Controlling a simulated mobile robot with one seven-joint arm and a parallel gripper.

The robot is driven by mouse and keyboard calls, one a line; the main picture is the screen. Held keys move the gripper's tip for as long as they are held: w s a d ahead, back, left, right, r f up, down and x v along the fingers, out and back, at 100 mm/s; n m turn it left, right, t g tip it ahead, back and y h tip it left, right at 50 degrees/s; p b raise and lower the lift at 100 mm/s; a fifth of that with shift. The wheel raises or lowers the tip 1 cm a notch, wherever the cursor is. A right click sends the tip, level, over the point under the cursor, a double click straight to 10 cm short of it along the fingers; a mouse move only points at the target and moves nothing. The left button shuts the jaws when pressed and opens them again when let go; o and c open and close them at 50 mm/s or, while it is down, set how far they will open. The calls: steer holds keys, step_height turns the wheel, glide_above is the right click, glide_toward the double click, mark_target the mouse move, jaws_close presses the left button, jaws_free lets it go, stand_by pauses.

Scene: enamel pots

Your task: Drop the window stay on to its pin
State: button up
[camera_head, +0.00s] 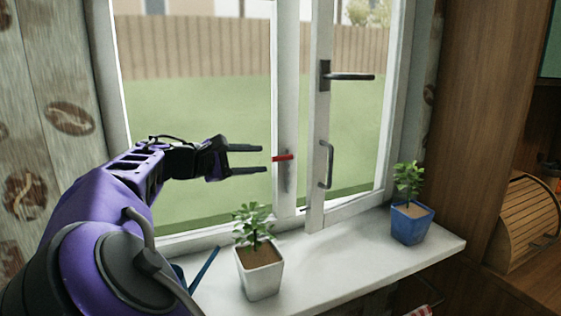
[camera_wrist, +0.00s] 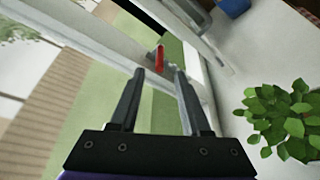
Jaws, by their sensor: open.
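A small red bar (camera_head: 283,157) sticks out from the white window post; it also shows in the wrist view (camera_wrist: 159,58). I cannot tell whether it is the window stay or its pin. My gripper (camera_head: 264,158) is open and empty, level with the red bar and just left of it, with its fingertips pointing at it. In the wrist view the fingers (camera_wrist: 160,71) stand either side of the line to the bar, short of it.
A white pot (camera_head: 260,276) with a plant stands on the white sill (camera_head: 325,262) below my gripper. A blue pot (camera_head: 411,224) with a plant stands farther right. The right sash carries a dark lever handle (camera_head: 350,77) and a grey pull handle (camera_head: 326,165). The sill between the pots is clear.

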mark_target(275, 158)
steer(key=x, duration=0.8)
steer(key=shift+w+d, duration=0.25)
jaws_close()
stand_by(1.0)
